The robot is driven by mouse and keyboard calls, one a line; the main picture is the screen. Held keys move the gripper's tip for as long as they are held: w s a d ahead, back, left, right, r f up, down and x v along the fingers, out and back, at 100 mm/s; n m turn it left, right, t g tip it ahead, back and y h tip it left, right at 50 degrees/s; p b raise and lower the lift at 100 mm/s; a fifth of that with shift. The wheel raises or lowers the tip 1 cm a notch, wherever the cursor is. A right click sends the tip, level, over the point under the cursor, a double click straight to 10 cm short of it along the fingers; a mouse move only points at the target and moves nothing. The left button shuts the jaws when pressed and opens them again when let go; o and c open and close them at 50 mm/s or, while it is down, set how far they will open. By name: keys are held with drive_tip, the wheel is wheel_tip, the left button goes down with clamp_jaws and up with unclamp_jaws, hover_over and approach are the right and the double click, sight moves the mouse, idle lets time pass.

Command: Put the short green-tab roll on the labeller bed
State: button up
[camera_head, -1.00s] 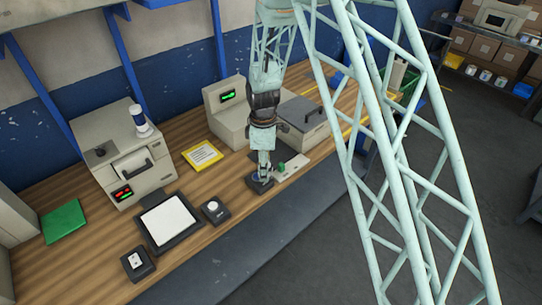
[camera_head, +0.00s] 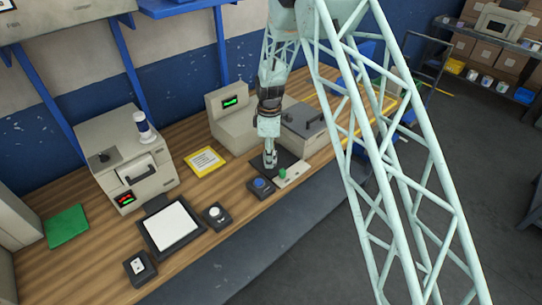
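My gripper (camera_head: 270,163) points down at the front of the bench, just behind a black box with a blue round top (camera_head: 261,186). Its fingers are too small to tell open from shut, and I cannot tell whether anything is between them. A small green piece (camera_head: 283,173) stands on a pale flat plate (camera_head: 294,175) just right of my gripper. I cannot tell whether this is the green-tab roll. A dark flat pad (camera_head: 287,159) lies behind the plate, partly hidden by my gripper. I cannot tell for sure which surface is the labeller bed.
A beige machine (camera_head: 126,160) with a white-and-blue cylinder (camera_head: 143,126) on top stands at left. Another beige unit (camera_head: 230,122) and a grey lidded box (camera_head: 304,127) stand behind my gripper. A white-topped pad (camera_head: 170,226), a yellow-framed sheet (camera_head: 205,160) and a green mat (camera_head: 67,226) lie leftward.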

drive_tip(key=shift+w+d+f+p, duration=0.1)
drive_tip(key=shift+w+p, duration=0.05)
drive_tip(key=shift+w, duration=1.1)
drive_tip(key=shift+w+d+f+p, duration=0.1)
drive_tip(key=shift+w+p, duration=0.05)
drive_tip(key=shift+w, duration=1.05)
drive_tip(key=shift+f+p, duration=0.35)
drive_tip(key=shift+f, duration=1.4)
drive_tip(key=shift+f, duration=0.2)
drive_tip(key=o, duration=1)
drive_tip(key=shift+r, duration=0.25)
wheel_tip(320, 180, up, 12)
drive_tip(key=shift+f+b, duration=0.1)
drive_tip(key=shift+b, duration=0.65)
